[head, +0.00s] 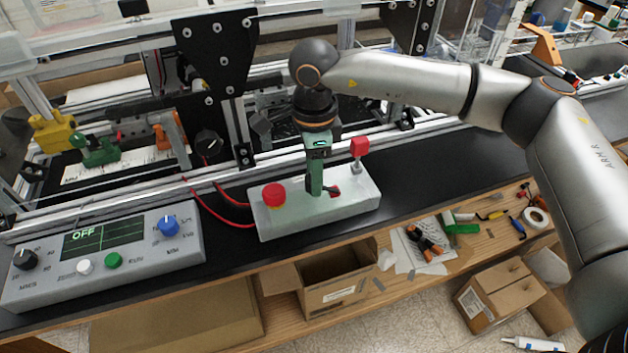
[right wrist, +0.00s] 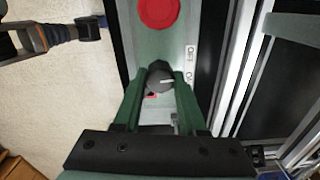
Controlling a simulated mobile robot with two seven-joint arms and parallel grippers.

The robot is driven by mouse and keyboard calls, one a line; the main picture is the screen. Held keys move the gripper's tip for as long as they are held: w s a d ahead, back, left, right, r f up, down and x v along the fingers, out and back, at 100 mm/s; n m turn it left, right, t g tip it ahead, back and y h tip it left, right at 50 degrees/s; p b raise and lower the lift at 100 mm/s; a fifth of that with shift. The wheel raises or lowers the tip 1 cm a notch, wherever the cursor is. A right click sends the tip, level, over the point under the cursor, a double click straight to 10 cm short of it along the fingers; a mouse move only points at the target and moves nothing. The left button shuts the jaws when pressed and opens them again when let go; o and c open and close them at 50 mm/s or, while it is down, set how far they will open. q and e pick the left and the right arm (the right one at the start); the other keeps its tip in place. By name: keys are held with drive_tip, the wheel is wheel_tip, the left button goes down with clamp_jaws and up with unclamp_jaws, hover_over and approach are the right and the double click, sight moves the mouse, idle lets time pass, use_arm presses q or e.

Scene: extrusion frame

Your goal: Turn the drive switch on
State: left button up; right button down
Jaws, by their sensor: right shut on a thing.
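The drive switch is a dark round knob (right wrist: 160,77) with a pale pointer mark, on a pale green control box (head: 274,222). My right gripper (head: 315,190) comes down onto the box from above. In the right wrist view its two green fingers (right wrist: 160,84) are shut on the knob, one on each side. The pointer lies roughly toward the small OFF and ON labels (right wrist: 190,65); I cannot tell exactly which one it marks. In the head view the fingers hide the knob. My left gripper is not in view.
A red mushroom button (head: 273,196) sits on the box left of my gripper. A grey console (head: 40,285) at the left has a display (head: 104,237) reading OFF. Frame bars run behind.

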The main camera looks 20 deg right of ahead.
drive_tip(key=m+b, duration=0.2)
drive_tip(key=m, duration=0.2)
drive_tip(key=shift+f+m, duration=0.1)
drive_tip(key=shift+m, duration=0.2)
drive_tip(key=m+b, duration=0.1)
drive_tip(key=m, duration=0.1)
drive_tip(key=shift+m, duration=0.3)
drive_tip(key=shift+m+b, duration=0.5)
drive_tip(key=shift+m, duration=1.2)
drive_tip(key=shift+c, duration=2.3)
unclamp_jaws()
